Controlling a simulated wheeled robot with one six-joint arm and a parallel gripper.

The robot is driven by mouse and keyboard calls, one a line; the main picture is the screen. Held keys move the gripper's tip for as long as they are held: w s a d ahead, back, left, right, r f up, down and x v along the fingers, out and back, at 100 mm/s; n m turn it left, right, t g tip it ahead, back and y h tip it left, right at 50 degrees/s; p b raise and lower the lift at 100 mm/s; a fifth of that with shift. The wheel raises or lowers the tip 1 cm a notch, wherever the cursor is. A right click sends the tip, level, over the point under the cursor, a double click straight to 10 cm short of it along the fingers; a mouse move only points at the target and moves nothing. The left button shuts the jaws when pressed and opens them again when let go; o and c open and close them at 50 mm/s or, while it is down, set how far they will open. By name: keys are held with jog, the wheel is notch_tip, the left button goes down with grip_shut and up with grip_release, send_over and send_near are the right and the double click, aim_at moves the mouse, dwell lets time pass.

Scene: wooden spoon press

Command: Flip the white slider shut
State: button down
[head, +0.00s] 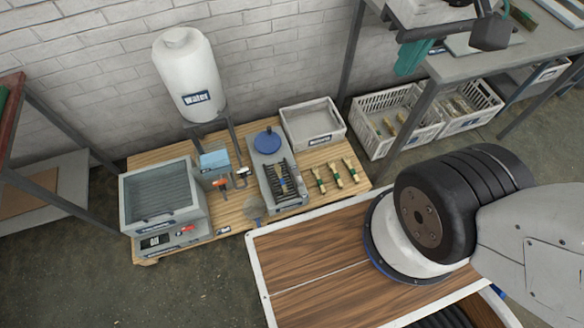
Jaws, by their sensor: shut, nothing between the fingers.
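A small white handle (243,171) sits on a dark valve below the water tank, beside an orange-red handle (222,183) on a similar valve. The white one may be the white slider, but it is too small to tell its position. A grey box machine (163,198) stands at the left of the bench, with a dark panel and a small red part (186,229) on its front. My gripper is out of the picture; only thick links of my arm show at the right, well apart from the bench items.
The white water tank (190,78) stands on dark legs at the back of the wooden bench (235,213). A grey press with a blue disc (268,141), several green-banded wooden tools (337,174) and a white tray (313,123) fill its right side. Crates (398,123) lie right.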

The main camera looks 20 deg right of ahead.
jog(key=shift+w, duration=0.1)
jog(key=w+a+f+g, duration=0.1)
jog(key=w+f, duration=0.1)
jog(key=w, duration=1)
jog(key=w+f, duration=0.2)
jog(key=w, duration=1)
jog(key=w+a+f+g, duration=0.1)
jog(key=w+a+f, duration=0.1)
jog(key=w+f, duration=1.45)
jog(key=w+f+g, duration=0.1)
jog(key=w+f, duration=0.1)
jog(key=f, duration=1.2)
jog(key=w+f, duration=0.2)
jog(key=f, duration=1.1)
jog(key=s+f, duration=0.4)
jog(key=f, duration=0.9)
jog(key=s+a+f+g, duration=0.1)
jog(key=s+f, duration=0.3)
jog(key=f, duration=1)
